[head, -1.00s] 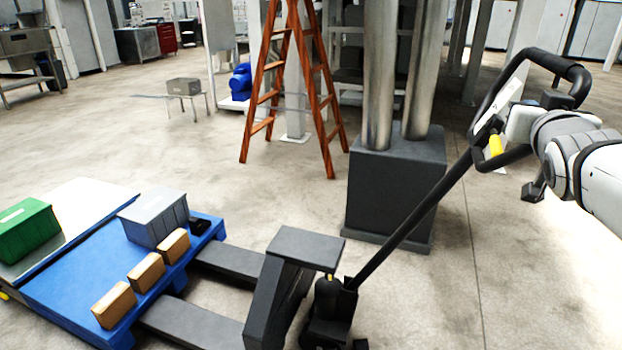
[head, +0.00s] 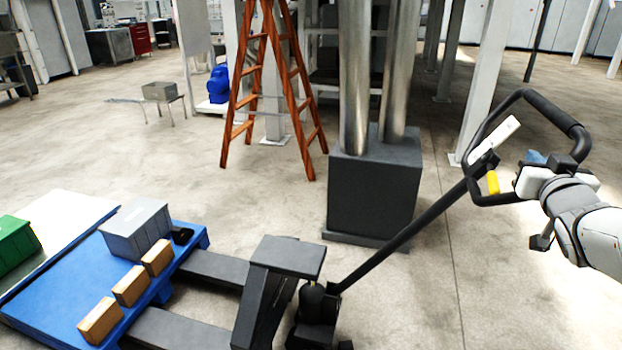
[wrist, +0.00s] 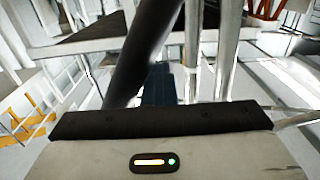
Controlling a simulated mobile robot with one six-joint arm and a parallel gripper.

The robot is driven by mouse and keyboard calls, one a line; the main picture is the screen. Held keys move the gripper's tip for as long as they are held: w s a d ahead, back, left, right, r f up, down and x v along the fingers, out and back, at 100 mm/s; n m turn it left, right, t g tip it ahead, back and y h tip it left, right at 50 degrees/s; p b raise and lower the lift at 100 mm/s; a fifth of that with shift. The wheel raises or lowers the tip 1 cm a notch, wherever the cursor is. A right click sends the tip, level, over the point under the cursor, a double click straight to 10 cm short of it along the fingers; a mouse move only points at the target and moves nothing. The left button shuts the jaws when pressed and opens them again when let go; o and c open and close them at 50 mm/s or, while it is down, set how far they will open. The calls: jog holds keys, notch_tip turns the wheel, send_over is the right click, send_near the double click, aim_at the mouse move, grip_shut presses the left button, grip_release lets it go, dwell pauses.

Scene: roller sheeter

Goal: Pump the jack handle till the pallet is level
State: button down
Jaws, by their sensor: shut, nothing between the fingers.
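The jack handle (head: 400,235) slants up to the right from the dark pallet jack (head: 290,262) to a black loop grip with a yellow lever. My gripper (head: 535,178) is shut at the lower right of the loop, overlapping its bar; I cannot tell if it touches. The wrist view shows a dark slanted bar (wrist: 145,50), probably the handle, beyond the gripper's dark front edge. The blue pallet (head: 60,290) lies at the left by the jack's forks (head: 215,267). It bears a grey box (head: 136,230) and several brown boxes (head: 130,286). I cannot judge its tilt.
A pale platform (head: 70,222) with a green box (head: 15,245) adjoins the pallet's far side. A dark block (head: 372,195) with metal columns stands behind the handle. A wooden ladder (head: 240,100) stands further back. Concrete floor is open at the right.

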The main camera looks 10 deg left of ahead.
jog(key=shift+d+f, duration=0.45)
jog(key=shift+d, duration=0.3)
